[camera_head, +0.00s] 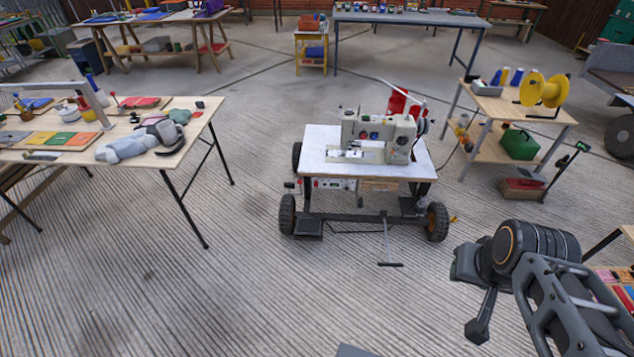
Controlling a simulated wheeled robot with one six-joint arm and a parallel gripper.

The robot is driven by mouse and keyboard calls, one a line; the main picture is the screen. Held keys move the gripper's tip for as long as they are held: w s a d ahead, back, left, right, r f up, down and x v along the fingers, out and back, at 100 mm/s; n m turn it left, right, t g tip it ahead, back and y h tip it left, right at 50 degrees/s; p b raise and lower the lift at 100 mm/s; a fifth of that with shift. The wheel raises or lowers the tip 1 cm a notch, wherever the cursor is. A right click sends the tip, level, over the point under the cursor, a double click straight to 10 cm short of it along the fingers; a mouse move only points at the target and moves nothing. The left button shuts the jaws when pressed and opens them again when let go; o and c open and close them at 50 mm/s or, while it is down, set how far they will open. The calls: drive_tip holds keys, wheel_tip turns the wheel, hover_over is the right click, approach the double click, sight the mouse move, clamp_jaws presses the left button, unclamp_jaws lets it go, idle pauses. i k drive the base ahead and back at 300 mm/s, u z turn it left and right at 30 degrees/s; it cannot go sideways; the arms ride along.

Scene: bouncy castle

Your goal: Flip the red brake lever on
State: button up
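A wheeled cart (312,163) with a white top stands in the middle of the camera_head view and carries a cream sewing machine (375,138). A panel with small red marks (328,184) sits under its front edge; I cannot tell whether one is the red brake lever. A small dark part (289,186) sticks out at the cart's left, and a small yellow part (453,218) shows beside the right wheel. My gripper (474,296) is at the lower right, in front of the cart and apart from it.
A wooden table (190,140) with cloths and tools stands at the left. A two-level stand (545,118) with a yellow reel (543,89) is at the right. A T-shaped bar (388,264) reaches forward from the cart. The ribbed floor (250,290) in front is mostly clear.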

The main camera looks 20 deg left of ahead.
sight(287, 185)
drive_tip(key=z, duration=2.55)
drive_tip(key=k, duration=2.75)
drive_tip(key=u, duration=2.9)
drive_tip(key=i, duration=1.9)
drive_tip(key=z, duration=0.2)
